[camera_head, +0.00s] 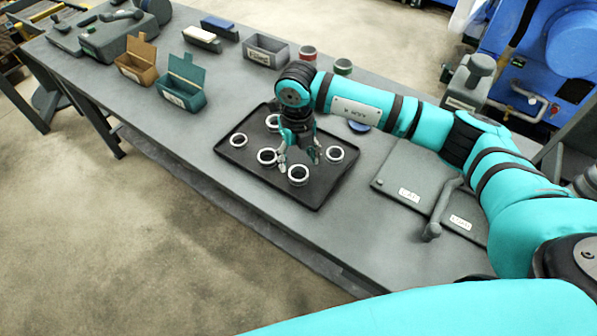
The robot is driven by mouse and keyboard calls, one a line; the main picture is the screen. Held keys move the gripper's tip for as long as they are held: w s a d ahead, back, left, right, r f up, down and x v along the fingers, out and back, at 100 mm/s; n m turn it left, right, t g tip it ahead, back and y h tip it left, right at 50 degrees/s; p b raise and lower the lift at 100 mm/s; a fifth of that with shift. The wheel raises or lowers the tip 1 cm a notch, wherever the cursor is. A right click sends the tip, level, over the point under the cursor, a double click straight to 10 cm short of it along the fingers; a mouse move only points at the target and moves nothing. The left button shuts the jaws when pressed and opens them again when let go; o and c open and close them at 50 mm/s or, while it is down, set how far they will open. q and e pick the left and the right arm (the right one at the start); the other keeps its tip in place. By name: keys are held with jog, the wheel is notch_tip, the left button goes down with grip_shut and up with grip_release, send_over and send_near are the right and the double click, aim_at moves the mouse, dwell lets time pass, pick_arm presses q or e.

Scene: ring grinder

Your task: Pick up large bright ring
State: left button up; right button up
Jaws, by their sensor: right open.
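Several silvery rings lie flat and apart on a black tray (235,164) on the grey workbench. The nearest ring (298,182) looks bright and among the largest. Other rings lie at the tray's left (232,141), back (270,126), left of centre (262,157) and right (341,155). My right gripper (298,158) points down over the tray, its fingers spread and empty. Its fingertips are just behind the nearest ring, low over the tray; I cannot tell whether they touch anything. My left gripper is out of view.
A brown open box (135,68), a teal open box (182,92) and a grey bin (266,52) stand farther back. Two round red and green containers (308,54) (343,67) stand behind my arm. A grey panel with a lever (438,215) is at right.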

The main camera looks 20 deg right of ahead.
aim_at(298, 178)
jog(key=f, duration=0.1)
jog(key=f+p, duration=0.1)
jog(key=f, duration=0.1)
jog(key=shift+s+d+f+p, duration=0.1)
jog(key=shift+s+f+p, duration=0.15)
jog(key=shift+f+p, duration=0.1)
jog(key=shift+f, duration=0.55)
jog(key=c, duration=1)
jog(key=shift+r, duration=0.1)
